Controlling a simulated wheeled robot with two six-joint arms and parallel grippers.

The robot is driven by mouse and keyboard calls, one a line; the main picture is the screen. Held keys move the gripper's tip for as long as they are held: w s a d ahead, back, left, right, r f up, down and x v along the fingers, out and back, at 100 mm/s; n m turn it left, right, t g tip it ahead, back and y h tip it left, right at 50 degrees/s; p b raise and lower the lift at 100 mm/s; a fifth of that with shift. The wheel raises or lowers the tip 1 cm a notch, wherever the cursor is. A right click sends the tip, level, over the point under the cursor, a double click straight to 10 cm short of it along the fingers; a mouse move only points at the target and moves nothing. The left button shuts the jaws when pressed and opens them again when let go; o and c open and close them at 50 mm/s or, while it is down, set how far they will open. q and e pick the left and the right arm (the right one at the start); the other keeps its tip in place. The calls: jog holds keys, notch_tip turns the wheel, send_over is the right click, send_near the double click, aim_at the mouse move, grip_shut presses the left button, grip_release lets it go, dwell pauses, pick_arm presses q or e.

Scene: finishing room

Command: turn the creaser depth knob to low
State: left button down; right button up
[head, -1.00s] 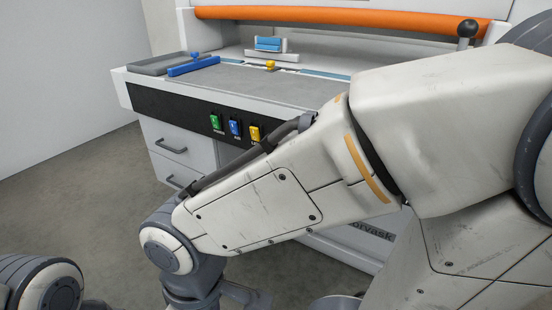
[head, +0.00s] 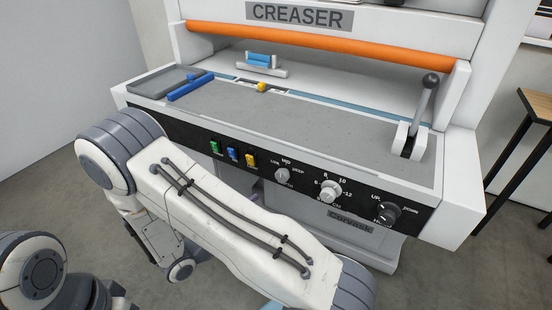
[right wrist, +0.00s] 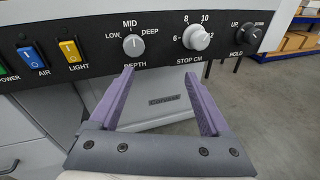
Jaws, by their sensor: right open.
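The creaser depth knob (head: 282,175) is a small grey dial on the black front panel, marked LOW on its left, MID above and DEEP on its right. In the right wrist view, the depth knob (right wrist: 133,45) is ahead of my right gripper (right wrist: 160,76), above and left of the middle between its fingers. Its pointer seems to be up near MID, but the mark is small. My right gripper's purple fingers are apart, empty and clear of the knob. In the head view my right arm mostly hides that gripper. My left gripper is out of view.
The stop knob (head: 330,190) and hold knob (head: 388,213) are right of the depth knob. Green, blue and yellow switches (head: 250,160) are to its left. A lever (head: 424,105) stands on the creaser's right end. Open floor lies in front.

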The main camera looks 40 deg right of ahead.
aim_at(280, 178)
jog(key=w+d+n+t+p, duration=0.1)
jog(key=w+d, duration=0.1)
jog(key=d, duration=0.1)
jog(key=w+d+n+t+p, duration=0.1)
jog(key=w+d, duration=0.1)
jog(key=d, duration=0.2)
jog(key=w+d+n+t+p, duration=0.1)
jog(key=w+d+n, duration=0.1)
jog(key=d, duration=0.2)
jog(key=shift+d+f, duration=0.2)
jog(key=shift+f, duration=0.15)
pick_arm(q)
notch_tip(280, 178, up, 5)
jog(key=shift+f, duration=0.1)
pick_arm(e)
grip_shut()
